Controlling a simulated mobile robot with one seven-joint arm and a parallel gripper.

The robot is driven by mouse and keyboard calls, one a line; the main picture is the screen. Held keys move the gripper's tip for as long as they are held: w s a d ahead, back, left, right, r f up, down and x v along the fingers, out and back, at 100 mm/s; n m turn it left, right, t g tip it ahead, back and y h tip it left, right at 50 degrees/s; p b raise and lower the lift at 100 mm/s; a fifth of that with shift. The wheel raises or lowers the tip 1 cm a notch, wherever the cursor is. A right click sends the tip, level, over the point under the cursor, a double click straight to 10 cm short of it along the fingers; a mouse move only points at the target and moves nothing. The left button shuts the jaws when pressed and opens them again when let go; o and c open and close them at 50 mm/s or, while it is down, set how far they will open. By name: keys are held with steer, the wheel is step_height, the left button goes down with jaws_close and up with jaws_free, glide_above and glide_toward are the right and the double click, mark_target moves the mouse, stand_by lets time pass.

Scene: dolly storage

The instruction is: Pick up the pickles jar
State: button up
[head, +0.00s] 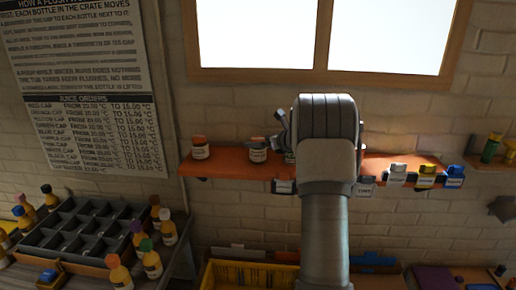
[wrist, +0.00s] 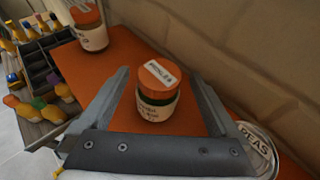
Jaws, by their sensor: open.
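The pickles jar (wrist: 157,97) has an orange lid with a white label and a dark band under it. It stands upright on the orange shelf in the wrist view. My gripper (wrist: 159,75) is open, with one finger on each side of the jar and gaps visible at both sides. In the head view my arm hides most of the gripper. A jar (head: 257,152) left of the arm there appears to be the same one.
Another orange-lidded jar (wrist: 90,28) stands to the left on the shelf (wrist: 75,62). A can marked PEAS (wrist: 257,148) is close by the right finger. The brick wall (wrist: 250,45) runs behind. Several small containers (head: 425,176) sit at the shelf's right.

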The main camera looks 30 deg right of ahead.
steer(key=shift+w+a+f, duration=0.1)
steer(key=shift+w+f, duration=0.15)
steer(key=shift+w, duration=0.45)
jaws_close()
